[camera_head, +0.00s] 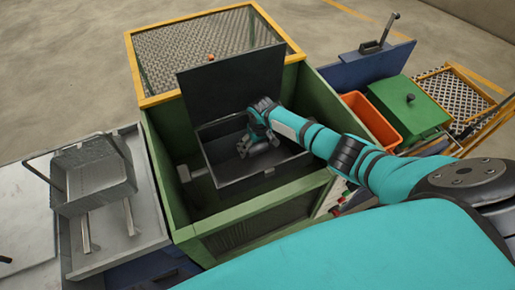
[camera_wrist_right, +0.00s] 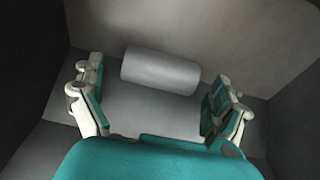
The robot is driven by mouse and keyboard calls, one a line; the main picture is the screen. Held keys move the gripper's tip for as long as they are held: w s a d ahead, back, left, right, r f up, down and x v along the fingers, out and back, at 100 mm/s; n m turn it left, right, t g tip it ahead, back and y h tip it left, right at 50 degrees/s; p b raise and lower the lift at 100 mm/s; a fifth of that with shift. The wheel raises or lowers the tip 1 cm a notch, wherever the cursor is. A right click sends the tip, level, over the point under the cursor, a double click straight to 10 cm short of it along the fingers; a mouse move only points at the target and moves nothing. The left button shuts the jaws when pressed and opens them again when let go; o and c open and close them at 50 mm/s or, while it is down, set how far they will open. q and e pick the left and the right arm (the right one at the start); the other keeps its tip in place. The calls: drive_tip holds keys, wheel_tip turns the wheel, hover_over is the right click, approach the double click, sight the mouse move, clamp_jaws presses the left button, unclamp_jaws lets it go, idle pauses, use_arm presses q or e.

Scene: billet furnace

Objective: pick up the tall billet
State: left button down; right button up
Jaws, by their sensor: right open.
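A pale grey cylinder, the billet (camera_wrist_right: 160,68), appears in the right wrist view against the back wall of a dark box. It looks like it lies on its side, its length running across the view. My right gripper (camera_wrist_right: 158,98) is open, with one finger to the left of the billet and one to the right, both apart from it. In the head view my right gripper (camera_head: 252,146) reaches down into the open dark box (camera_head: 235,187) inside the green furnace frame. The billet is hidden there behind the gripper. My left gripper is not in view.
A raised dark lid (camera_head: 228,88) stands behind the box, and green walls (camera_head: 165,185) surround it. A grey metal tray (camera_head: 95,178) is at left. An orange bin (camera_head: 371,118) and a green lidded box (camera_head: 410,105) stand at right.

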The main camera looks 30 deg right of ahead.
drive_tip(key=c, duration=1.6)
drive_tip(key=shift+w+r, duration=0.1)
drive_tip(key=shift+c, duration=0.7)
drive_tip(key=shift+r, duration=0.1)
